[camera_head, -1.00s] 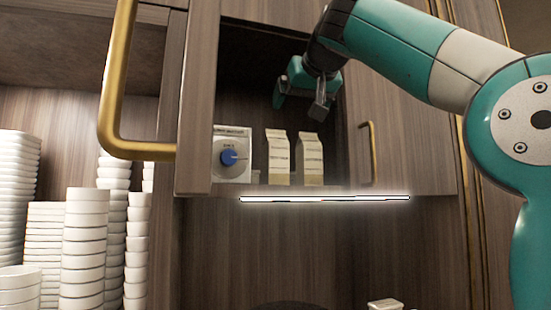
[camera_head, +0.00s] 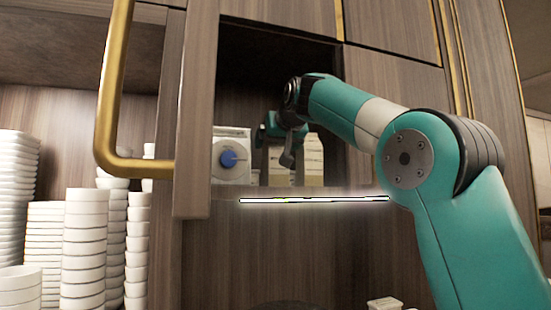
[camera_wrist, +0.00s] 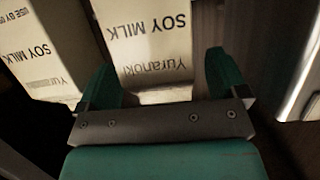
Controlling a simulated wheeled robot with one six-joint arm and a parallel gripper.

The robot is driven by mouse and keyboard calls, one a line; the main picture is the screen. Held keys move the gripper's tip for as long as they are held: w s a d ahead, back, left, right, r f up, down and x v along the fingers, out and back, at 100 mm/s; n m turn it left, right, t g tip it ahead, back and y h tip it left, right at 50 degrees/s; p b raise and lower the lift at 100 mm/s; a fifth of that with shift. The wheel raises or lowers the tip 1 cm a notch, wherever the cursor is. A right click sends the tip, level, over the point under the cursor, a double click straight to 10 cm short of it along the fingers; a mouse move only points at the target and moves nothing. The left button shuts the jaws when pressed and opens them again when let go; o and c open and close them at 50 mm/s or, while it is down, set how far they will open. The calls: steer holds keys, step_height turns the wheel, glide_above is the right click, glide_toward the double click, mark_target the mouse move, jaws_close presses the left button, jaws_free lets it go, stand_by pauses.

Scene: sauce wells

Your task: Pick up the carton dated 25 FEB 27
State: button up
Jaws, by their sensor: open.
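Two cream SOY MILK cartons stand upright side by side in the open cabinet. In the head view the left carton (camera_head: 277,174) is partly hidden by my gripper (camera_head: 276,140), and the right carton (camera_head: 314,160) is partly behind my wrist. In the wrist view the lettering is upside down. One carton (camera_wrist: 150,45) shows between and beyond the fingertips of my gripper (camera_wrist: 162,70), which is open and empty. The other carton (camera_wrist: 35,55) stands to the left, outside the fingers. A cut-off "USE BY" shows on it; no date is readable on either.
A white box with a blue round knob (camera_head: 230,157) stands left of the cartons. The open cabinet door (camera_head: 195,110) with a brass handle (camera_head: 107,105) is at the left. A lit strip (camera_head: 310,199) runs below the shelf. White dish stacks (camera_head: 85,240) stand lower left.

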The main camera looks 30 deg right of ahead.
steer(key=shift+w+d+f, duration=0.15)
steer(key=shift+w+f, duration=0.1)
steer(key=shift+w, duration=0.3)
steer(key=c, duration=1.3)
steer(key=shift+r, duration=0.1)
